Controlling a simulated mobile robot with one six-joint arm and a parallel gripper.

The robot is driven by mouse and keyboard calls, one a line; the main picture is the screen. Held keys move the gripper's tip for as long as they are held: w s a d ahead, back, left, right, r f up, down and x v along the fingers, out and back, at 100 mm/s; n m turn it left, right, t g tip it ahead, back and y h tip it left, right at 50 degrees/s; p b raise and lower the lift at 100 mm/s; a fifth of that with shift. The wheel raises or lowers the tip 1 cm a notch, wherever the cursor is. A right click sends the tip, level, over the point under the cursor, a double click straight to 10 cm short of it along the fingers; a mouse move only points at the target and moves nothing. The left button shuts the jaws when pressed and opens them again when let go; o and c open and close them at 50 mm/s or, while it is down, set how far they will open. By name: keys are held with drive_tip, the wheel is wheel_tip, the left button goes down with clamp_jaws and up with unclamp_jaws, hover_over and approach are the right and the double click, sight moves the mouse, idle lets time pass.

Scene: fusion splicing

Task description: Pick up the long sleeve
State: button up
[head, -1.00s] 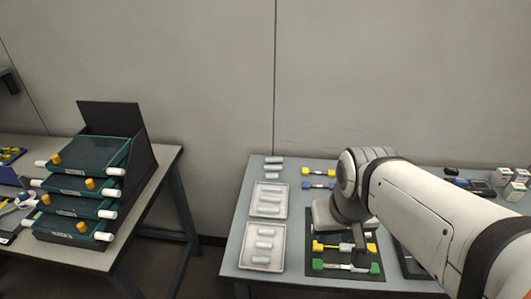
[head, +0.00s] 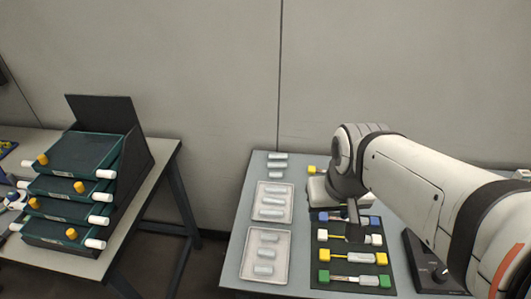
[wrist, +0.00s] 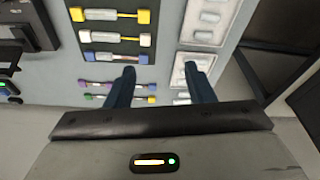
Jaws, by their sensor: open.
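Silver-grey sleeves lie in two white trays at the bench's left side in the head view. Those in the farther tray (head: 291,203), such as this sleeve (head: 272,202), look slightly longer than those in the nearer tray (head: 286,262), such as this one (head: 265,254). My gripper (wrist: 159,70) is open and empty in the wrist view. Its right finger overlaps the farther tray (wrist: 176,72) and partly hides the sleeves there; its left finger is beside the dark mat. In the head view my gripper (head: 353,225) hangs over the mat, right of the trays.
The dark mat (head: 323,278) carries several pieces with green, yellow, white and blue ends. Loose sleeves (head: 277,165) lie behind the trays. A black device (head: 430,265) stands right of the mat. A rack of green trays (head: 85,153) stands on another bench at left, across a gap.

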sight(271, 211)
drive_tip(key=o, duration=0.6)
drive_tip(key=w+a+f, duration=0.3)
drive_tip(key=w+f, duration=0.2)
drive_tip(key=w, duration=0.4)
drive_tip(key=shift+a+f+m+g, duration=0.15)
drive_tip(key=shift+a+m+g, duration=0.15)
drive_tip(key=shift+a+m, duration=0.1)
drive_tip(key=shift+o, duration=0.2)
drive_tip(key=w+a+f, duration=0.6)
drive_tip(key=w+f, duration=0.1)
drive_tip(key=f, duration=0.3)
drive_tip(key=shift+w+a+m+b, duration=0.3)
drive_tip(key=shift+m+b, duration=0.1)
drive_tip(key=shift+b, duration=0.05)
drive_tip(key=shift+w+f, duration=0.25)
drive_tip(key=shift+f, duration=1)
drive_tip(key=shift+w+d+f, duration=0.1)
drive_tip(key=shift+w+f, duration=0.15)
drive_tip(key=shift+f, duration=0.6)
drive_tip(key=shift+w+d+f, duration=0.1)
drive_tip(key=shift+w+f, duration=0.1)
drive_tip(key=shift+f, duration=0.7)
drive_tip(key=shift+w+f, duration=0.25)
drive_tip(key=shift+f, duration=0.6)
